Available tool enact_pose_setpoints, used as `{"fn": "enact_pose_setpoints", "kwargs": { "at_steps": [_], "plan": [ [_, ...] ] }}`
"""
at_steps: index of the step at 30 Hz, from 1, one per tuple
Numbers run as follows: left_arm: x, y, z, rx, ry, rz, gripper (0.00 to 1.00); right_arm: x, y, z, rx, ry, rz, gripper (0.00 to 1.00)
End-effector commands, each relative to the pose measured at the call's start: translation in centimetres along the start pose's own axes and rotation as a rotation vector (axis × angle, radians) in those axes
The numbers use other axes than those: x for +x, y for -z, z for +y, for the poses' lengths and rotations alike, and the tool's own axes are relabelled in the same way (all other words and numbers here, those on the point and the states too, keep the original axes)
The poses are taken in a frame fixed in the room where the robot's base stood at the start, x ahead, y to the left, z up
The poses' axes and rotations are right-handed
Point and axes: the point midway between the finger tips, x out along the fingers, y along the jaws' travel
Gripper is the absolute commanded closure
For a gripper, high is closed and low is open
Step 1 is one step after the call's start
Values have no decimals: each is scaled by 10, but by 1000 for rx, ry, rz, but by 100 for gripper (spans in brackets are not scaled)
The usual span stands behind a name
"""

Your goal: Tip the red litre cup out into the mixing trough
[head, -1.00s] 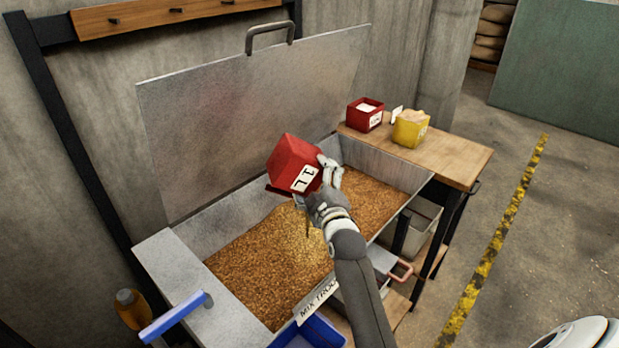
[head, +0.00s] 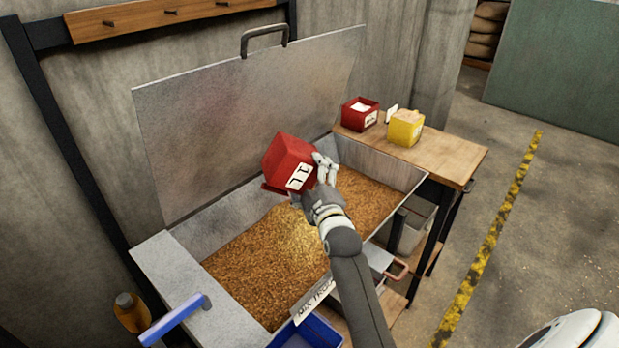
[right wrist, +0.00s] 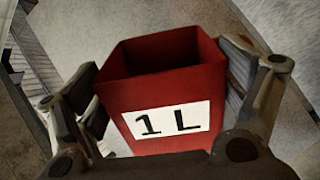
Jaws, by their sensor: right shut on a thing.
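The red litre cup (head: 287,160), with a white "1 L" label, is in my right gripper (head: 318,182) above the mixing trough (head: 196,234). The cup is strongly tilted, its mouth turned down and away from the head camera. In the right wrist view the cup (right wrist: 185,85) sits between both fingers (right wrist: 165,95), and its visible inner walls are dark; the bottom inside is hidden. Golden-brown grain (head: 265,265) covers the trough floor, with a paler patch below the cup. My left gripper is not in view.
The trough's metal lid (head: 250,115) stands open behind. A wooden side table (head: 455,160) at the right bears a second red container (head: 359,117) and a yellow one (head: 404,130).

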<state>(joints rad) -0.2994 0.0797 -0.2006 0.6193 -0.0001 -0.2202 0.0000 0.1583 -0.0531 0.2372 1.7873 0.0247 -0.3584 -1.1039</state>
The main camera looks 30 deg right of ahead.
Motion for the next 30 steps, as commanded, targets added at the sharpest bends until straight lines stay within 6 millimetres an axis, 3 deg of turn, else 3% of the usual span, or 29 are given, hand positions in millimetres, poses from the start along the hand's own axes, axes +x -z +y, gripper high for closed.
{"fn": "enact_pose_setpoints", "kwargs": {
  "at_steps": [1, 4, 11, 21, 30],
  "plan": [
    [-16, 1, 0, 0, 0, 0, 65, 0, 9, 14, 0, -2, 2, 78],
    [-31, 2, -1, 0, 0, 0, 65, 0, 17, 26, -1, -2, 2, 78],
    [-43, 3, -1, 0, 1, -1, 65, 0, 22, 35, -41, 0, 0, 78],
    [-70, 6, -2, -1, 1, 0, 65, 0, 26, 41, -580, 1, 2, 78],
    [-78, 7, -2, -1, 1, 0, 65, 0, 28, 43, -808, 0, 2, 78]
  ]
}}
